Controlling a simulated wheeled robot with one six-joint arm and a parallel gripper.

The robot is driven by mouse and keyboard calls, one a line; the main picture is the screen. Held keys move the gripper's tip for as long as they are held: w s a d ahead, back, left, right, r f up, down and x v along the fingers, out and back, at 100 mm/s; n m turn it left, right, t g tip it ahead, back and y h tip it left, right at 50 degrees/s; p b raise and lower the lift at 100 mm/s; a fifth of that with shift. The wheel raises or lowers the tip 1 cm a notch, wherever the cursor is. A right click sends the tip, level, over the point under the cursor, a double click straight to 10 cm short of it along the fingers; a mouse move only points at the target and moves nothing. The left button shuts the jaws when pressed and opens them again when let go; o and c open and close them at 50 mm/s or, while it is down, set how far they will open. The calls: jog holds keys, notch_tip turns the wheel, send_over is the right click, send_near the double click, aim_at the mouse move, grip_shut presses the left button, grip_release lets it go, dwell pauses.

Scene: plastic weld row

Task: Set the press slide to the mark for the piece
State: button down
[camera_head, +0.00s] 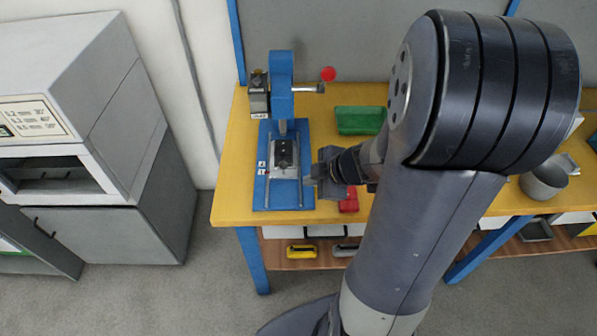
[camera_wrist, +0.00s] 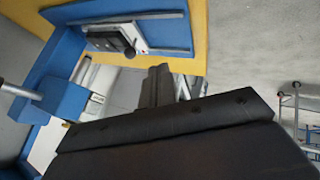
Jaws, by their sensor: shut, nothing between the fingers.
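The blue press (camera_head: 282,92) stands on the yellow bench, with a lever ending in a red knob (camera_head: 328,74). The press slide (camera_head: 285,155), a grey plate with a dark block on it, sits on two rails over the blue base (camera_head: 285,199), below the ram. Small white mark labels (camera_head: 262,169) lie left of the slide; their letters are too small to read surely. My gripper (camera_head: 314,175) is shut and empty, just right of the base. In the wrist view the shut fingers (camera_wrist: 163,84) point toward the slide (camera_wrist: 112,38), apart from it in the picture.
A green tray (camera_head: 360,120) and a red tray (camera_head: 349,203) lie on the bench right of the press. A grey pot (camera_head: 544,182) stands farther right. A grey oven-like cabinet (camera_head: 75,120) is at left. My arm hides much of the bench's right side.

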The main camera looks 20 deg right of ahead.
aim_at(284, 169)
jog(key=b+x, duration=0.4)
jog(key=x, duration=0.5)
jog(key=shift+s+d+f, duration=0.1)
jog(key=shift+f, duration=0.1)
jog(key=w, duration=0.3)
jog(key=shift+w+d+r+p, duration=0.1)
jog(key=shift+w+r+p, duration=0.05)
jog(key=shift+r+p, duration=0.2)
jog(key=shift+w, duration=0.55)
jog(key=shift+w+d+r+p, duration=0.3)
jog(key=shift+w+p, duration=0.3)
jog(key=shift+p, duration=0.35)
jog(key=w+p, duration=0.2)
jog(key=p, duration=0.1)
jog(key=shift+w+d, duration=0.3)
jog(key=shift+d, duration=0.05)
jog(key=shift+w+d+f, duration=0.2)
jog(key=shift+w, duration=0.25)
